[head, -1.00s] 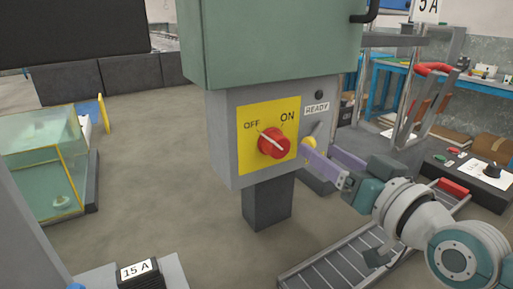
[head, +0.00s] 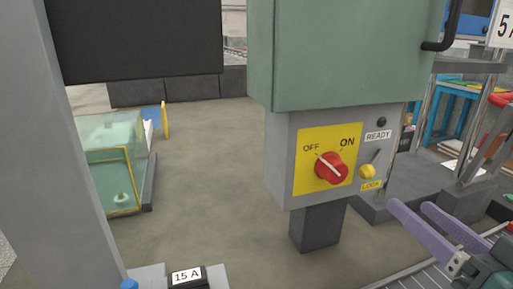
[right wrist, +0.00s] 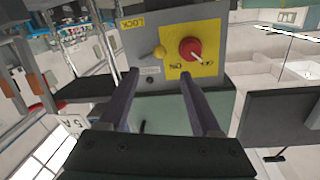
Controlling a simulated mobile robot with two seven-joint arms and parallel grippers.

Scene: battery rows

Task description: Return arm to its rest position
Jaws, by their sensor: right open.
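My right gripper (head: 418,222) shows at the lower right of the head view, its two purple fingers apart and empty. It stands to the right of and below the grey switch box (head: 281,155), clear of it. The box carries a red rotary knob (head: 331,168) on a yellow OFF/ON plate (head: 312,185); its white mark points up-left toward OFF. A yellow-knobbed lever (head: 367,171) sits beside it above a LOCK label. The right wrist view shows the open fingers (right wrist: 160,100) with the red knob (right wrist: 190,49) beyond them. My left gripper is not in view.
A green cabinet (head: 345,55) stands above the switch box. A glass tank (head: 110,165) is at the left, behind a grey post (head: 60,150). A block marked 15 A (head: 187,277) is at the bottom. A blue bench (head: 455,110) is at the right. Open floor lies between.

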